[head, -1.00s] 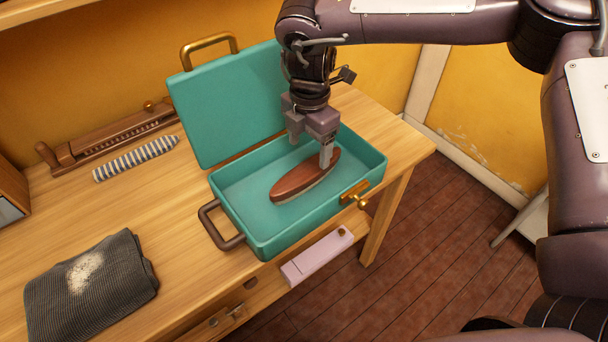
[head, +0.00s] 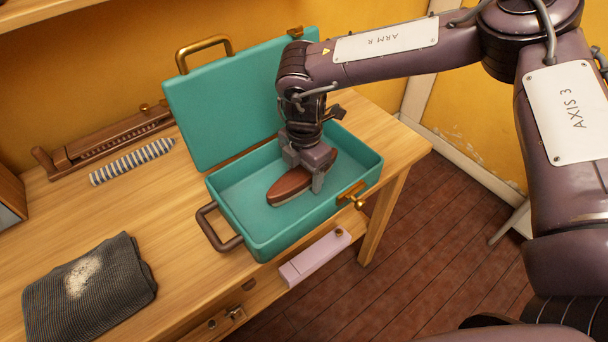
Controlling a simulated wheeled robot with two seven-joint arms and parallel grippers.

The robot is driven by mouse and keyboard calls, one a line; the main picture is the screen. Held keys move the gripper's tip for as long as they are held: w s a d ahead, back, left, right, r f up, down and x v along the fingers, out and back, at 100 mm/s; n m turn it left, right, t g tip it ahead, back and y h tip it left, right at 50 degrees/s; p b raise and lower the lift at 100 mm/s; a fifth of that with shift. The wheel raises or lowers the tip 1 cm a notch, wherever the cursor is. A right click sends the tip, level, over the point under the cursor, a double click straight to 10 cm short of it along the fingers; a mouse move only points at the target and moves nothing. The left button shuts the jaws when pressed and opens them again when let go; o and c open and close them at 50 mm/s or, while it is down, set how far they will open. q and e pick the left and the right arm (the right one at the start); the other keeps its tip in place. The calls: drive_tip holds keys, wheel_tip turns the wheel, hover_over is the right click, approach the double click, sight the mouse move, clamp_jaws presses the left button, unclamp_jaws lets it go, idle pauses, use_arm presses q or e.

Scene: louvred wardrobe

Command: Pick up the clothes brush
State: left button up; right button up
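The clothes brush (head: 286,186) has a reddish-brown oval back and a thin pale underside. It lies in the open teal case (head: 234,196) on the wooden table. My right gripper (head: 305,175) points down over the middle of the brush. Its fingers are spread, one at the brush's near side and the other towards its far side, partly hidden. I cannot tell whether they touch it. The gripper covers the middle of the brush. My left gripper is not in view.
The case lid (head: 225,112) stands open at the back. A folded dark cloth (head: 115,295) with a pale patch, a striped roll (head: 132,161) and a wooden rack (head: 105,142) are on the table. A pink object (head: 315,257) is at the front edge.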

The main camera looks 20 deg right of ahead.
drive_tip(key=c, duration=0.9)
drive_tip(key=shift+r, duration=0.1)
wheel_tip(320, 180, up, 16)
wheel_tip(320, 180, up, 4)
hover_over(304, 170)
drive_tip(key=shift+p, duration=0.45)
drive_tip(key=o, duration=0.5)
drive_tip(key=c, duration=0.3)
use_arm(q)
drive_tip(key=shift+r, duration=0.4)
